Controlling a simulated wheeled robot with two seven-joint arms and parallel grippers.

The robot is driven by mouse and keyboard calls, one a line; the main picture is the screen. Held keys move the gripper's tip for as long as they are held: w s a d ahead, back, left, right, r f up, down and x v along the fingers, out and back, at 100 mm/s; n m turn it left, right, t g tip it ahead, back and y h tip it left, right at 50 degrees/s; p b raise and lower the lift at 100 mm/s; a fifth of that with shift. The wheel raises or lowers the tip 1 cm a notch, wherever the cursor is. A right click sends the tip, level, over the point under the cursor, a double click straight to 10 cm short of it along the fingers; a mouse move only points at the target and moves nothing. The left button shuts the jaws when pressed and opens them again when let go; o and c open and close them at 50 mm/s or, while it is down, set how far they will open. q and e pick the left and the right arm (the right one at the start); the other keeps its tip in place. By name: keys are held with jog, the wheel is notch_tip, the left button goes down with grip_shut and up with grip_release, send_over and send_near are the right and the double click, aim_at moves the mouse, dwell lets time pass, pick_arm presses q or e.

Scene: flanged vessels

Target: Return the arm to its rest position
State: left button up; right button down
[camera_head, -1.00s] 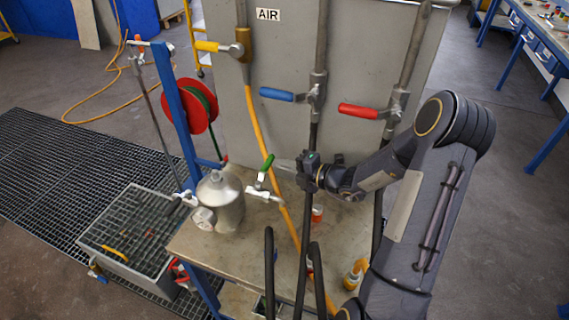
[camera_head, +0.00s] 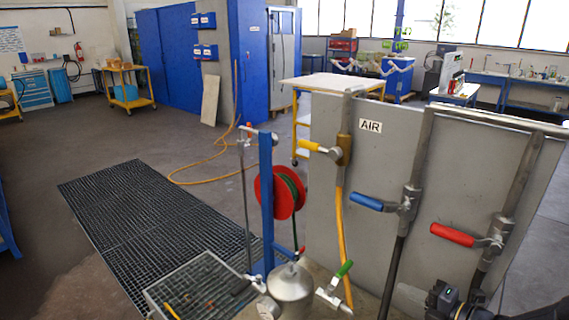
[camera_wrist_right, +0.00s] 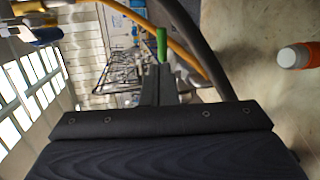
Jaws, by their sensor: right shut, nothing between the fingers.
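My right gripper (camera_head: 428,296) shows at the bottom right of the head view, in front of the grey panel, with most of its arm below the frame. In the right wrist view its two dark fingers (camera_wrist_right: 158,82) are together with nothing between them. The metal vessel (camera_head: 290,284) stands on the bench to the left of the gripper, its lower part cut off. A green-handled valve (camera_head: 338,280) is beside the vessel, apart from the gripper. The green handle (camera_wrist_right: 161,46) also shows beyond the fingertips in the wrist view. My left gripper is not in view.
The grey panel (camera_head: 385,160) carries a yellow handle (camera_head: 318,147), a blue handle (camera_head: 366,202) and a red handle (camera_head: 452,235) on pipes. A red hose reel (camera_head: 272,195) is on a blue post. An orange-and-white object (camera_wrist_right: 298,56) is near the gripper. Floor at left is mostly clear.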

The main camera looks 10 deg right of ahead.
jog(key=s+a+r+n+g+y, duration=0.1)
jog(key=s+a+r+n+g, duration=0.35)
jog(key=a+n, duration=0.5)
jog(key=s+a+r+n+g+y, duration=0.1)
jog(key=s+a+r+n+g, duration=0.35)
jog(key=n, duration=0.85)
jog(key=s+a+f+n+h, duration=0.1)
jog(key=s+n+h, duration=0.2)
jog(key=s+n, duration=0.3)
jog(key=s+a+f+n+t+h, duration=0.1)
jog(key=s+n+h, duration=0.2)
jog(key=n, duration=1.3)
jog(key=s, duration=0.3)
jog(key=shift+f, duration=0.25)
jog(key=shift+s+n, duration=0.1)
jog(key=shift+n, duration=0.15)
